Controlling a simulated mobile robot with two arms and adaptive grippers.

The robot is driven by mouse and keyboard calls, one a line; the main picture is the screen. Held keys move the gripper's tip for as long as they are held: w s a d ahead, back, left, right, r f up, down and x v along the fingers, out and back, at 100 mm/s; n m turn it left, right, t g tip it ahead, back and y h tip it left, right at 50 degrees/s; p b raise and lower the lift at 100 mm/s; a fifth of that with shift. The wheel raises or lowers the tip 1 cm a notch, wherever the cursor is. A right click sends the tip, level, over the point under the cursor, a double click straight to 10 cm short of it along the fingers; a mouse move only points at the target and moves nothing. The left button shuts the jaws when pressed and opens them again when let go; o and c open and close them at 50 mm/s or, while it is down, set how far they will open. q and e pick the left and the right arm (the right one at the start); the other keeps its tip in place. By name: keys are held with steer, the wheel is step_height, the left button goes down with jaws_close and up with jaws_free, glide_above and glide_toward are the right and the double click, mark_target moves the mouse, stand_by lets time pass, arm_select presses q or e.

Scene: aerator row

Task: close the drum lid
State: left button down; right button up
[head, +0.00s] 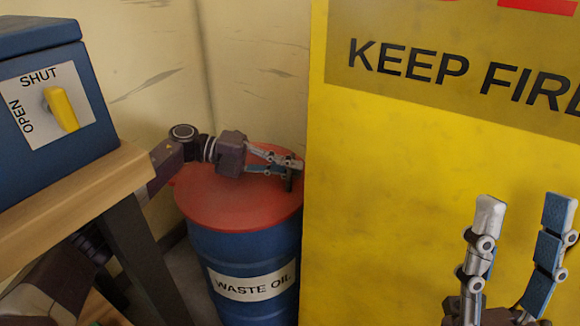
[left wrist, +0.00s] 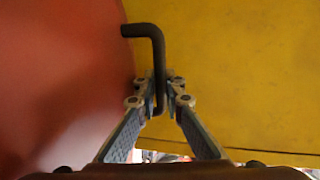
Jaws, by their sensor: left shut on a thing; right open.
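The blue drum (head: 222,243), with a white "WASTE OIL" label, stands between the wooden-topped bench and the yellow panel. Its red lid (head: 212,201) lies across the top and looks about level; I cannot tell whether the rim is fully seated. My left gripper (head: 289,167) is over the lid's far right side, shut on a dark bent handle (left wrist: 155,45). The handle stands between the fingertips in the left wrist view, beside the red lid (left wrist: 60,85). The handle's foot is hidden. My right gripper (head: 525,210) is open and empty in front of the yellow panel.
The yellow panel (head: 420,170), marked "KEEP FIRE...", stands close to the drum's right side. A blue box (head: 35,75) with a yellow SHUT/OPEN knob (head: 62,109) sits on the wooden bench (head: 75,195) at left. A beige wall (head: 250,70) is behind.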

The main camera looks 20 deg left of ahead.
mark_target(260, 177)
arm_select(q)
steer(key=c, duration=2.3)
jaws_free()
steer(key=shift+f, duration=0.4)
steer(key=shift+a, duration=0.1)
steer(key=v, duration=0.7)
steer(key=shift+a+r, duration=0.15)
